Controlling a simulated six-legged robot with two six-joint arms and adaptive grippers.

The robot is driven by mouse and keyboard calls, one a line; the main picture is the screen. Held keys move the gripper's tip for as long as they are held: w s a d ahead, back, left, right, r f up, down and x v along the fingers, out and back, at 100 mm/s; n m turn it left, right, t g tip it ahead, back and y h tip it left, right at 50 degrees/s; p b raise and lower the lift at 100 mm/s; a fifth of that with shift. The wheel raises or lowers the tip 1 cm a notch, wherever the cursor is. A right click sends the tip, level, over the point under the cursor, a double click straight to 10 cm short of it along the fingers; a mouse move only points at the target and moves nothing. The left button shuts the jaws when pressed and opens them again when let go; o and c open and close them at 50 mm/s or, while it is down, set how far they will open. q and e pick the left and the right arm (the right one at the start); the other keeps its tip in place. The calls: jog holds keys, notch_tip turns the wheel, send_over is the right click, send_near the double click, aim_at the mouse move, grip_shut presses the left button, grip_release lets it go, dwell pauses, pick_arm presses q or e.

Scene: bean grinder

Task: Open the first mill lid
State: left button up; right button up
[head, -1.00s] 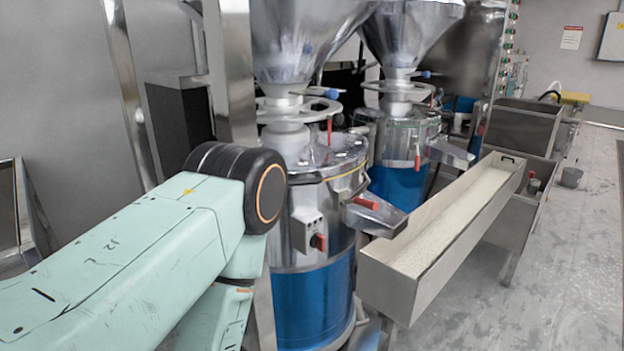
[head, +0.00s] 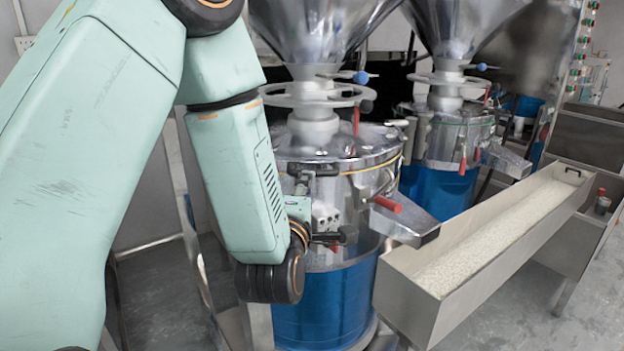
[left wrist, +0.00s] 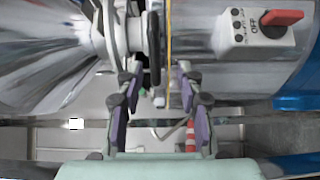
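The first mill is the nearer steel drum with a blue lower part (head: 325,305). Its shiny lid (head: 365,140) is closed, with a yellow band just under its rim and an upright red handle (head: 356,118). My left gripper (head: 328,206) is in front of the drum's upper side, with one finger at lid-rim height and the other lower. In the left wrist view my left gripper (left wrist: 158,105) is open and nothing shows clamped between its fingers. The yellow band (left wrist: 168,45) runs between them beyond the tips. Contact cannot be told. My right gripper is not in view.
A hopper (head: 315,30) and a ring handwheel (head: 318,95) stand above the lid. The switch box with a red knob (left wrist: 262,28) is beside the fingers. A long trough (head: 500,235) of pale grain lies right, and a second mill (head: 447,145) stands behind.

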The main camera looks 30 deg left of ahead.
pick_arm(q)
jog(key=x, duration=0.6)
jog(key=shift+w+a+r, duration=0.1)
jog(key=shift+w+a, duration=0.1)
jog(key=shift+a, duration=0.25)
jog(key=shift+w+d+r, duration=0.15)
jog(key=shift+d, duration=0.05)
jog(key=shift+d+r, duration=0.4)
jog(key=shift+w+a+f, duration=0.1)
jog(key=shift+a+f, duration=0.2)
jog(key=shift+a, duration=0.15)
jog(key=shift+w+a+f, duration=0.1)
jog(key=shift+w+a, duration=0.05)
jog(key=shift+c, duration=1.1)
jog(key=shift+d+r, duration=0.25)
jog(key=shift+d, duration=0.2)
jog(key=c, duration=0.3)
jog(key=shift+a, duration=0.2)
grip_shut()
